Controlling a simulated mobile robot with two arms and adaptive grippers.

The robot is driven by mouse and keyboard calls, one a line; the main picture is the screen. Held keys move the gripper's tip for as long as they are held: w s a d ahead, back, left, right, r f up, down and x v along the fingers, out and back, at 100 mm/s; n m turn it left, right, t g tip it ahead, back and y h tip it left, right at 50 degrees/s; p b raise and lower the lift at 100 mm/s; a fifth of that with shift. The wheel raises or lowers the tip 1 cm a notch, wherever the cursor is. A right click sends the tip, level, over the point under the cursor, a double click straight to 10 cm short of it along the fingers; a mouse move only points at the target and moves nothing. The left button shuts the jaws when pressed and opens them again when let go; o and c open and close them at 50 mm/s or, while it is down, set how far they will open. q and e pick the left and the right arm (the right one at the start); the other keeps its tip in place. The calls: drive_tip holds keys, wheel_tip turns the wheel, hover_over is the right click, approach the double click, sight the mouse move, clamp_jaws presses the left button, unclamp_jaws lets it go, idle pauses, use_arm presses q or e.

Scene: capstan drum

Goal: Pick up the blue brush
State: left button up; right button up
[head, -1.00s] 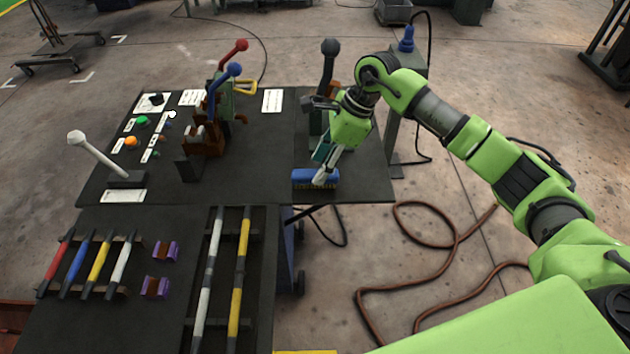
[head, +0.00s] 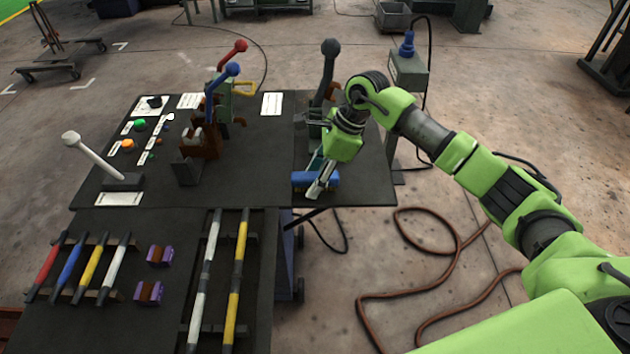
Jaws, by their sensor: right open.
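The blue brush (head: 332,180) lies on the dark table near its right front edge, bristles toward the front. My right gripper (head: 316,192) is over the brush from above, its light fingers crossing the brush's middle and covering part of it. The jaws are open. Whether the fingers touch the brush cannot be told. My left gripper is not in view.
A lever with a dark knob (head: 330,48) stands just behind my right gripper. Red (head: 240,46) and blue (head: 233,69) knobbed levers and a white-knobbed lever (head: 95,158) stand further left. Striped bars (head: 238,275) and coloured handles (head: 68,265) lie on the front table.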

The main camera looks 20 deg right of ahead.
idle(0.4)
clamp_jaws()
